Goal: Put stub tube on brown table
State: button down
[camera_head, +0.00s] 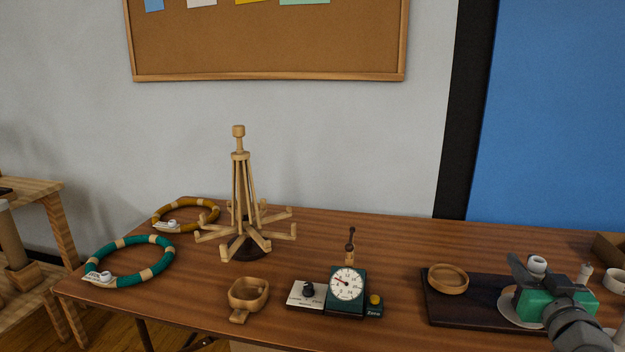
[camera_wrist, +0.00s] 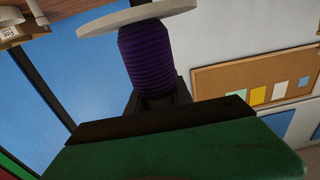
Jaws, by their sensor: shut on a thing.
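The brown table (camera_head: 340,236) runs across the head view. My gripper (camera_head: 535,285) is above its right end, over a dark board (camera_head: 458,310). In the wrist view a purple ribbed tube (camera_wrist: 146,58) with a wide pale disc (camera_wrist: 135,17) at its end sits at the dark fingers. My gripper is shut on this tube. In the head view the arm hides its purple part. A green block-like part shows at the gripper and fills the bottom of the wrist view. I cannot tell whether the tube touches the board.
A round wooden dish (camera_head: 448,279) lies on the dark board. A dial device (camera_head: 346,290), a wooden scoop (camera_head: 248,294), a wooden stand with arms (camera_head: 239,190) and two rings, green (camera_head: 168,262) and ochre (camera_head: 209,208), occupy the table. Bare tabletop shows behind the dial.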

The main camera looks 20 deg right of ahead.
jog(key=shift+s+d+f, duration=0.15)
jog(key=shift+f, duration=0.45)
jog(key=shift+s+d+f+m+g+h, duration=0.1)
jog(key=shift+s+f+m+g+h, duration=0.2)
jog(key=shift+h, duration=0.1)
jog(key=shift+s+f+m+h, duration=0.2)
jog(key=shift+f+m+h, duration=0.15)
jog(key=shift+f, duration=0.5)
jog(key=w+a+f+n+t+y, duration=0.1)
jog(key=w+a+f+n+y, duration=0.15)
jog(key=w+a, duration=0.55)
jog(key=w+a+f+n+t+y, duration=0.15)
jog(key=w+a+f+y, duration=0.35)
jog(key=a, duration=0.6)
jog(key=w+a+r+n+y, duration=0.2)
jog(key=w+a+n+y, duration=0.15)
jog(key=a, duration=0.75)
jog(key=w+a+r+n+y, duration=0.1)
jog(key=w+a+n+y, duration=0.3)
jog(key=a, duration=0.7)
notch_tip(320, 180, up, 7)
jog(key=w+m+p, duration=0.1)
jog(key=p, duration=1.7)
jog(key=shift+w+d+f+p, duration=0.2)
jog(key=shift+w+p, duration=0.1)
jog(key=shift+w, duration=0.05)
